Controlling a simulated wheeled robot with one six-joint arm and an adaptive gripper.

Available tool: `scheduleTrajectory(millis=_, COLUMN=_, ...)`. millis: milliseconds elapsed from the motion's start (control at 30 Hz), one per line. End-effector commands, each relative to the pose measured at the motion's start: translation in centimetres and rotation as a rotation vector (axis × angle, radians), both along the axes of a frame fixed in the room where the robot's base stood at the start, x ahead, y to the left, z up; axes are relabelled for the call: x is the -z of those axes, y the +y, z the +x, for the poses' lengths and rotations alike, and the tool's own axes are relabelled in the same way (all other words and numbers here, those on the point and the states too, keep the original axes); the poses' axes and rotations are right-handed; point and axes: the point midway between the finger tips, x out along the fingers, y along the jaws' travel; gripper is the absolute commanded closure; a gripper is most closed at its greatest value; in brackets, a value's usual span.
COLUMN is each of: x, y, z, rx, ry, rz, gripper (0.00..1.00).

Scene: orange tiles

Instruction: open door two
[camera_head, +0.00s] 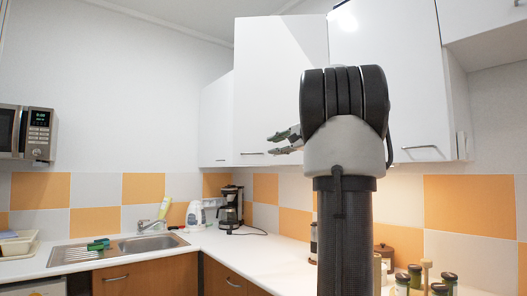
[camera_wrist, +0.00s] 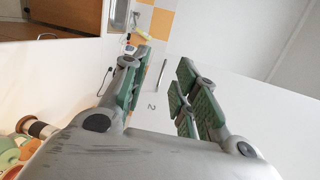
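Door two is a white upper cabinet door (camera_head: 280,75) left of my arm in the head view, with a thin metal handle (camera_head: 251,153) low near its left edge. In the wrist view the white door (camera_wrist: 120,150) carries a small "2", and the bar handle (camera_wrist: 162,74) shows in the gap between my fingers. My gripper (camera_head: 269,144) is open and points left, just right of the handle in the head view. Its two green-padded fingers (camera_wrist: 163,60) stand apart with nothing held. I cannot tell whether they touch the door, or whether the door is slightly ajar.
Another white door (camera_head: 390,75) with its own handle is partly behind my arm. Below, the white counter (camera_head: 215,248) carries a coffee maker (camera_head: 230,207), a kettle (camera_head: 195,214) and several jars (camera_head: 413,276) at right. A sink (camera_head: 150,243) and a microwave (camera_head: 27,131) are at left.

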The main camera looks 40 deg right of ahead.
Motion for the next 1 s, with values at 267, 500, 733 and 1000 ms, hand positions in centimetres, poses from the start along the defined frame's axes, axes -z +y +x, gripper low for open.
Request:
scheduleTrajectory(millis=267, x=0.9, y=1.0, z=4.6, rx=-0.007, ry=0.001, rz=0.003, gripper=0.71)
scheduleTrajectory(millis=500, x=1.3, y=1.2, z=6.6, rx=-0.003, ry=0.000, rz=0.004, gripper=0.71)
scheduleTrajectory(millis=733, x=1.3, y=1.2, z=6.7, rx=-0.003, ry=0.000, rz=0.004, gripper=0.71)
scheduleTrajectory(millis=1000, x=1.3, y=1.2, z=6.7, rx=-0.003, ry=0.000, rz=0.004, gripper=1.00)
